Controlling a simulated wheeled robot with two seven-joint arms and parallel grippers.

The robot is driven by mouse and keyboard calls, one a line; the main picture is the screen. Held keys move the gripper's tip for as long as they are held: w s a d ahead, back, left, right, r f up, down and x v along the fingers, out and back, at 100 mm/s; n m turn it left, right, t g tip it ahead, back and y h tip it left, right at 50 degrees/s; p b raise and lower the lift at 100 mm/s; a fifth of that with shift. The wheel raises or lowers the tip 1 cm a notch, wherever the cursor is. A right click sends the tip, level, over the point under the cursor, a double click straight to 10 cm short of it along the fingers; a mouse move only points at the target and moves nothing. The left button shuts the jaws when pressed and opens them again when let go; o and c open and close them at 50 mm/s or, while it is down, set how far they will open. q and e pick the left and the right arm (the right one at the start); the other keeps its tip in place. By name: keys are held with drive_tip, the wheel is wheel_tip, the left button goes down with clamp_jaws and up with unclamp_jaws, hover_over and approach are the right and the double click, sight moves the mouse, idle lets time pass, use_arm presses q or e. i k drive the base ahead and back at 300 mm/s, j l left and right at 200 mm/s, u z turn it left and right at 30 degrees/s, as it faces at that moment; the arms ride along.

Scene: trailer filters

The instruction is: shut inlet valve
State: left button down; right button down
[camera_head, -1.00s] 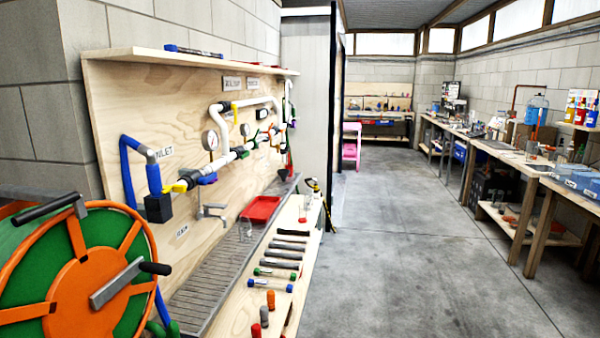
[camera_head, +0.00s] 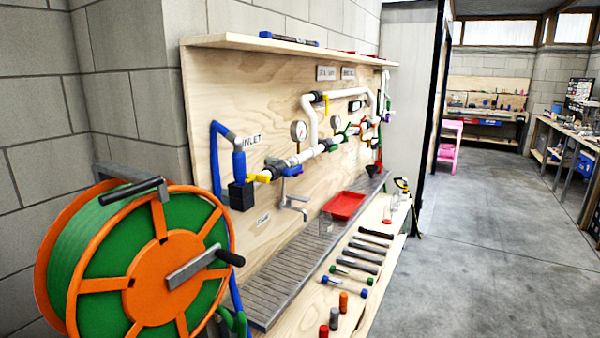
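The inlet pipe is a blue bent hose (camera_head: 214,170) on the plywood board, under a label that reads INLET (camera_head: 251,140). It runs down to a black block (camera_head: 241,197). A yellow valve handle (camera_head: 263,176) sits just right of that block, at the start of the white pipe run (camera_head: 310,153). Whether the valve is open or closed is too small to tell. Neither of my grippers is in view.
A large green and orange hose reel (camera_head: 165,278) stands at the lower left. A bench with a slatted grey drain (camera_head: 290,263), a red tray (camera_head: 344,205) and several tools (camera_head: 363,255) runs below the board. The concrete floor (camera_head: 480,270) on the right is clear.

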sight(295, 170)
drive_tip(key=i+l+u, duration=0.2)
drive_tip(key=u, duration=0.15)
drive_tip(key=i+l+u, duration=0.65)
